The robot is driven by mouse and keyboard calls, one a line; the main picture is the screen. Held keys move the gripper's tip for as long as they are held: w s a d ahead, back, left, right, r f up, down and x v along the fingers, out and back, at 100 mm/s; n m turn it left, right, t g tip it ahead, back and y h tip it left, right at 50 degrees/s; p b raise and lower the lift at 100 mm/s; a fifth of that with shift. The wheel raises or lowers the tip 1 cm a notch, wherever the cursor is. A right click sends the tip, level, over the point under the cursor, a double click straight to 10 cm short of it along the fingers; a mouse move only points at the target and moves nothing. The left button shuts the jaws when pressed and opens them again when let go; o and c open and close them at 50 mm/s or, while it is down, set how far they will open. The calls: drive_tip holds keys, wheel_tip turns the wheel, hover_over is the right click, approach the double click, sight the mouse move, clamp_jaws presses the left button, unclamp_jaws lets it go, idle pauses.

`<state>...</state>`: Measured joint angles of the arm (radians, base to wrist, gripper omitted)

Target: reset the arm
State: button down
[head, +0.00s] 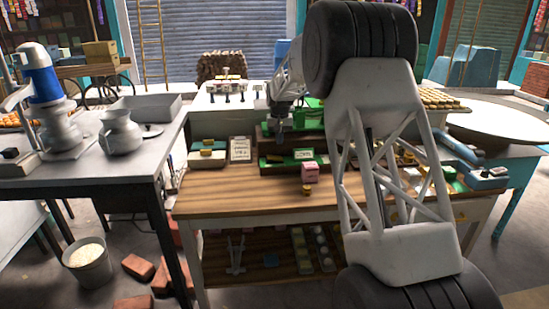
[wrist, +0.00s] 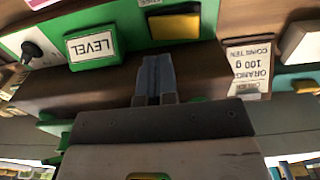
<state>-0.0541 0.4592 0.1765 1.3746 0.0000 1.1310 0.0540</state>
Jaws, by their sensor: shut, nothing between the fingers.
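My gripper (head: 281,138) hangs fingers-down in the head view, over the back part of the wooden table (head: 235,205), in front of a dark and green stepped stand (head: 282,165). In the wrist view my gripper (wrist: 157,62) shows its two grey fingers together, with nothing between them. The stand also shows in the wrist view (wrist: 110,84), with a white LEVEL label (wrist: 92,44) and a yellow block (wrist: 175,25) beyond the fingertips. My arm's large white link covers the right of the table in the head view.
A pink box (head: 310,172) and a small yellow-brown item (head: 307,190) stand on the table. A written sign (head: 241,149) stands left of the stand. A steel pot (head: 121,132) is on the grey left table (head: 95,175). The table's front left is clear.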

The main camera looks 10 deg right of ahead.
drive_tip(key=shift+r, duration=0.45)
drive_tip(key=s+d+r, duration=0.1)
drive_tip(key=s+r, duration=0.4)
drive_tip(key=s, duration=0.6)
drive_tip(key=s+d+r+t, duration=0.15)
drive_tip(key=s+r, duration=0.25)
drive_tip(key=s, duration=0.7)
drive_tip(key=s+d+r, duration=0.1)
drive_tip(key=s+r, duration=0.4)
drive_tip(key=s, duration=0.6)
drive_tip(key=s+f, duration=0.2)
drive_tip(key=s, duration=0.9)
drive_tip(key=s+d+f, duration=0.1)
drive_tip(key=s+f, duration=0.2)
drive_tip(key=s, duration=0.9)
drive_tip(key=s+d+f+t, duration=0.1)
drive_tip(key=s+f, duration=0.2)
drive_tip(key=s, duration=0.9)
